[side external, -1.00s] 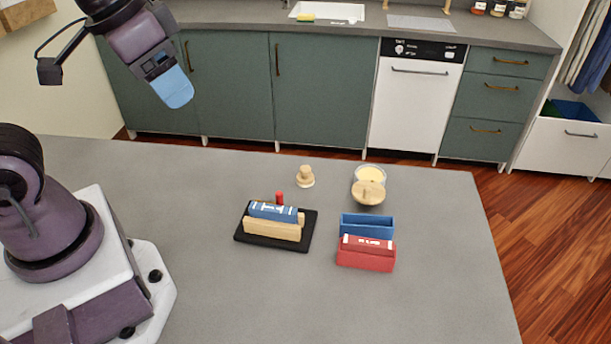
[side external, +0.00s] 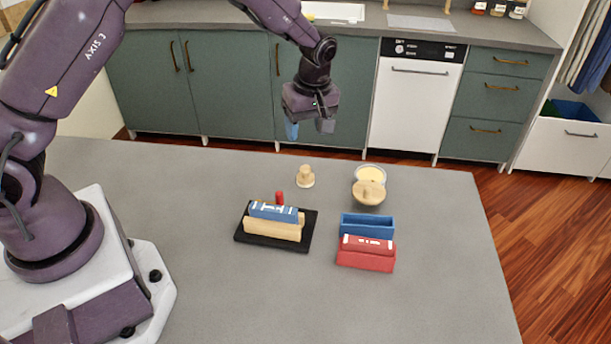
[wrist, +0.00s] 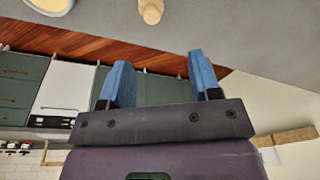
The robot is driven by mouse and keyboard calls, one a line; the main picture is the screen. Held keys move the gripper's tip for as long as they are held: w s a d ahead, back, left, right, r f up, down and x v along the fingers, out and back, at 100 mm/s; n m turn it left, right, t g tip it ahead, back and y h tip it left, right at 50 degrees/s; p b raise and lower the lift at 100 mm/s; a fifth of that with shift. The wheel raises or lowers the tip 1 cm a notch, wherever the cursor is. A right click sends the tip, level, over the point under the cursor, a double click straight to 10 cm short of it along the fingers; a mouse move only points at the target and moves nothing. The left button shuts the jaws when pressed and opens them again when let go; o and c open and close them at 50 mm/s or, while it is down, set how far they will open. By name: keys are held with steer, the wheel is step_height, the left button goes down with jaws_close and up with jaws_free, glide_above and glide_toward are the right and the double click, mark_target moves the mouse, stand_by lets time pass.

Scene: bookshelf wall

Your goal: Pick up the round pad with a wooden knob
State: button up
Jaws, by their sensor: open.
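The round pad with a wooden knob (side external: 306,178) stands upright on the grey table, knob up, towards the back edge. It also shows at the top of the wrist view (wrist: 151,11), partly cut off. My gripper (side external: 308,129) is open and empty, with two blue fingers pointing down. In the side view it appears above and behind the pad, well clear of it. In the wrist view the open fingers (wrist: 160,65) point up the picture, with the pad beyond them.
A glass bowl (side external: 370,173) of yellowish content stands right of the pad, with a round wooden piece (side external: 369,192) at its front. A black tray (side external: 244,237) holds blue and tan blocks. Blue (side external: 367,225) and red (side external: 366,254) box-like holders stand front right.

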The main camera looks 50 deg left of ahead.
steer(key=n, duration=0.2)
glide_above(305, 168)
step_height(305, 168, down, 7)
steer(key=shift+d, duration=0.1)
steer(key=shift+w+f, duration=0.1)
steer(key=shift+f, duration=2.55)
steer(key=c, duration=1)
